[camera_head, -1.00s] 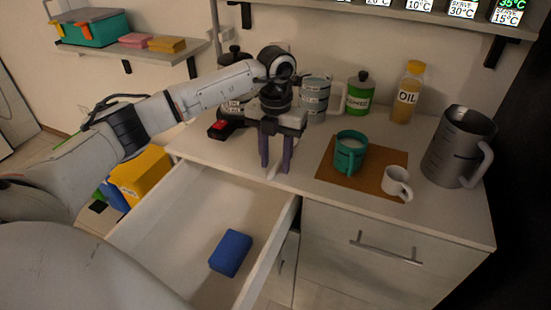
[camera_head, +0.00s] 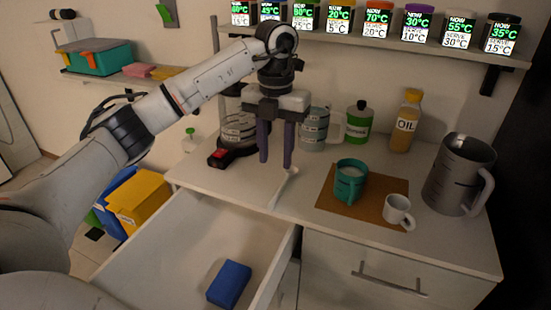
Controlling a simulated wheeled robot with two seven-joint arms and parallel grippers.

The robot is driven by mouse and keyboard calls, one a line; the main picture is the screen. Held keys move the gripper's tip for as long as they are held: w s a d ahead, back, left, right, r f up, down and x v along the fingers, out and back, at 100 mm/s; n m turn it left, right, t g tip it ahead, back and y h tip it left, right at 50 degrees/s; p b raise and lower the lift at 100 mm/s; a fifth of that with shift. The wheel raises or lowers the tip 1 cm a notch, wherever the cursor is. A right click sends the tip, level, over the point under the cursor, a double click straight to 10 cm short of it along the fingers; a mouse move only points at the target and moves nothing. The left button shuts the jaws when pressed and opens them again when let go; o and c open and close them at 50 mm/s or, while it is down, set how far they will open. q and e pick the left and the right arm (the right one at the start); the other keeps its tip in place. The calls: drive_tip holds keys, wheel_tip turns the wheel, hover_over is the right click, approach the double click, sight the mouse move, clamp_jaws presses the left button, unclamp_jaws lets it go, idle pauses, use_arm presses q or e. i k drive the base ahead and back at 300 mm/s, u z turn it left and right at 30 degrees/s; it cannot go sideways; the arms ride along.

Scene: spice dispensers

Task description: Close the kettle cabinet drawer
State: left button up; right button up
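The cabinet drawer (camera_head: 185,250) is pulled well out below the counter, at the lower left of the head view. A blue block (camera_head: 229,284) lies inside it. My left gripper (camera_head: 275,164) points down above the counter, behind the drawer. Its two dark fingers are apart with nothing seen between them. A white spoon-like utensil (camera_head: 284,187) lies on the counter just below the fingers. A kettle (camera_head: 238,131) on a black base with a red switch stands at the back left, partly hidden by my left arm. My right gripper is not in view.
On the counter (camera_head: 450,235) are a brown board (camera_head: 330,203) with a teal mug (camera_head: 350,180) and white cup (camera_head: 397,210), a steel pitcher (camera_head: 455,178), an oil bottle (camera_head: 405,122) and a green jar (camera_head: 358,124). A shut drawer (camera_head: 390,270) is at right. Labelled dispensers line the shelf above.

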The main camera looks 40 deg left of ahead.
sight(170, 262)
drive_tip(key=k, duration=1.5)
